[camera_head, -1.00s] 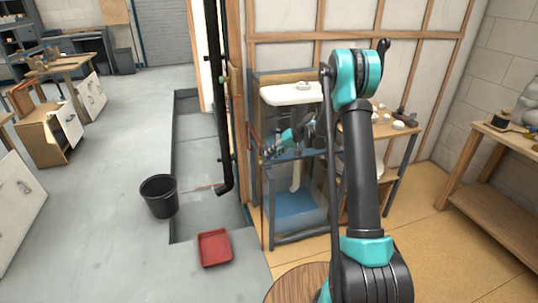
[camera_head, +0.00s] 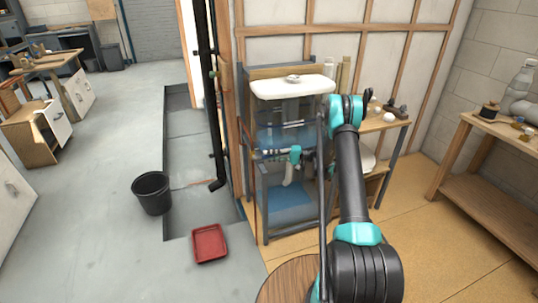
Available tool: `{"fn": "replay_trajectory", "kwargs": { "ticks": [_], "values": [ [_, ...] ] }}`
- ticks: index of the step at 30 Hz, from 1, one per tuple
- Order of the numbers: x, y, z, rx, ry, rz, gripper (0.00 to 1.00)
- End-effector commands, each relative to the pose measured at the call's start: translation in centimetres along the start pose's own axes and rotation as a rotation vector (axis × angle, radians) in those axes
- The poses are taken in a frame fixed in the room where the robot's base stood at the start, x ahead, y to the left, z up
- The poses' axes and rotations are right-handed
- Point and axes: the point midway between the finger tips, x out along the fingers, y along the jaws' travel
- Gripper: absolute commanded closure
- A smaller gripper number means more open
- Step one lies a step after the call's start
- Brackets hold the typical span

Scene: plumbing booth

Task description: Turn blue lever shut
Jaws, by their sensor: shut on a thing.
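My gripper (camera_head: 267,154) is small in the view, at the left front of the blue-grey sink stand, level with the thin pipework there. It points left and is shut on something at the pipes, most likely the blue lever. The lever itself is too small and too covered by the fingers to make out, so its angle cannot be told. My teal wrist (camera_head: 295,154) is just right of the gripper, under the basin.
A white basin (camera_head: 292,87) tops the stand (camera_head: 290,213), with a white drain pipe (camera_head: 288,176) below. A black vertical pipe (camera_head: 207,100) runs to the left. A black bucket (camera_head: 152,193) and a red tray (camera_head: 209,243) are on the floor. A workbench (camera_head: 385,121) stands right.

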Motion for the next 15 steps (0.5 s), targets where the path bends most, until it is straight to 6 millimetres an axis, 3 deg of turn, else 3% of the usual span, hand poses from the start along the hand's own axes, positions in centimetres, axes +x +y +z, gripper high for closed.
{"fn": "replay_trajectory", "kwargs": {
  "ticks": [15],
  "values": [
    [0.12,0.56,0.04,0.029,-0.001,-0.068,1.0]
  ]
}}
